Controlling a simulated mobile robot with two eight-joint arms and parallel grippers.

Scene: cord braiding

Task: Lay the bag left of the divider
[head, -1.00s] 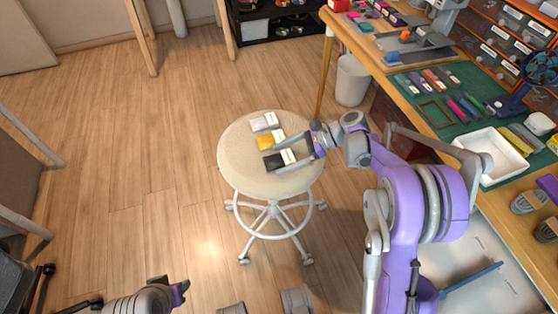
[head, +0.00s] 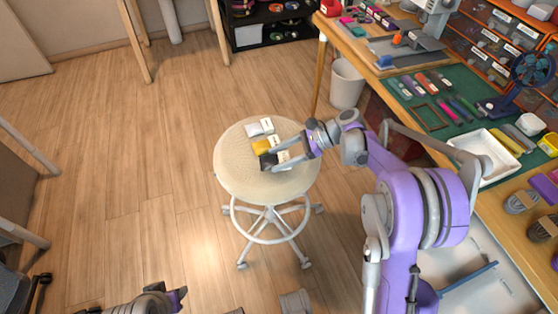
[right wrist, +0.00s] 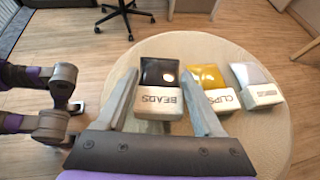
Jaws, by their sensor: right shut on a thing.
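A dark bag with a white header reading BEADS (right wrist: 160,101) is at the near side of the round stool top (head: 240,180). It also shows in the head view (head: 267,161). My right gripper (head: 277,159) reaches in from the right and is shut on this bag, one finger along each side. In the right wrist view, I cannot tell whether the bag is lifted off the seat. A yellow CLIPS bag (right wrist: 208,78) and a pale silver-grey bag (right wrist: 252,76) lie beside it in a row. My left gripper (head: 178,297) shows only partly at the bottom edge. I cannot make out a divider.
The workbench at right holds a white tray (head: 458,147), a green mat (head: 440,122) with small items, a blue fan (head: 533,70) and grey cord coils (head: 520,201). A white bin (head: 346,84) stands under its left edge. The floor left of the stool is clear.

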